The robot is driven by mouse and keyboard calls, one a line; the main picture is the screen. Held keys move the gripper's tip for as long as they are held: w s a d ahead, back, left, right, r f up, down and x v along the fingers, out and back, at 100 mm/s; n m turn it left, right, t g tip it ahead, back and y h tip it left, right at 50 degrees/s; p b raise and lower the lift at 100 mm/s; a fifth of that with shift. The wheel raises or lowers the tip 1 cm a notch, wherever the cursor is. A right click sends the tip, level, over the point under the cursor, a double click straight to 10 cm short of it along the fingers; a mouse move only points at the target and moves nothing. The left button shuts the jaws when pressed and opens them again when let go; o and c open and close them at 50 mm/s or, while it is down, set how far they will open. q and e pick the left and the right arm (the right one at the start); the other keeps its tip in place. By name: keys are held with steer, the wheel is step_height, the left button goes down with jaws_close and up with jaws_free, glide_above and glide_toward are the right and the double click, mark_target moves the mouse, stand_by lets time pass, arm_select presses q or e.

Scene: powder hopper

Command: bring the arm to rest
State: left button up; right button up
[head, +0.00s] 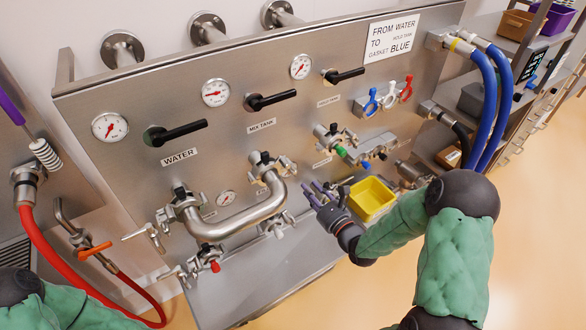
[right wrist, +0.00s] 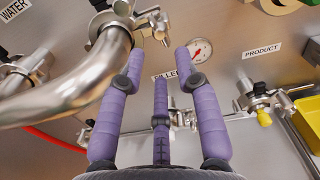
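My right gripper (head: 315,192) reaches in from the right, in front of the steel panel and left of the yellow bin. In the right wrist view, its purple fingers (right wrist: 158,62) are spread apart with nothing between them. A bent steel pipe (head: 245,217) joins a port below the WATER label to a port (head: 264,163) at its right. The pipe also shows in the right wrist view (right wrist: 75,88), left of the fingers, with its upper end behind the left fingertip. I cannot tell whether finger and pipe touch. My left arm shows at the lower left, but its gripper is out of view.
The yellow bin (head: 371,197) stands on the steel ledge (head: 285,262) beside my right gripper. A sign (head: 392,37) reads from water to hold tank, gasket blue. Blue hoses (head: 490,100) hang at the right, a red hose (head: 50,255) at the left. The floor at lower right is clear.

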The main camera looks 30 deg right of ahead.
steer(key=s+a+f+n+g+y, duration=0.1)
steer(key=a+f+n+g, duration=0.3)
steer(key=f, duration=0.3)
steer(key=s+a+f+n+g, duration=0.1)
steer(key=a+f+n+g, duration=0.1)
steer(key=a+f+n, duration=0.3)
steer(key=s+a+f+n+g+y, duration=0.1)
steer(key=a+f+n+g, duration=0.2)
steer(key=f+n, duration=0.4)
steer(key=s+a+f+n+g, duration=0.4)
steer(key=s+a+f+n, duration=0.1)
steer(key=s+f+n, duration=0.1)
steer(key=s+a+f+n+g, duration=0.4)
steer(key=s+n, duration=0.4)
steer(key=s, duration=0.2)
steer(key=shift+a+f+g+y+b, duration=0.35)
steer(key=shift+a+f, duration=0.5)
steer(key=shift+a, duration=0.3)
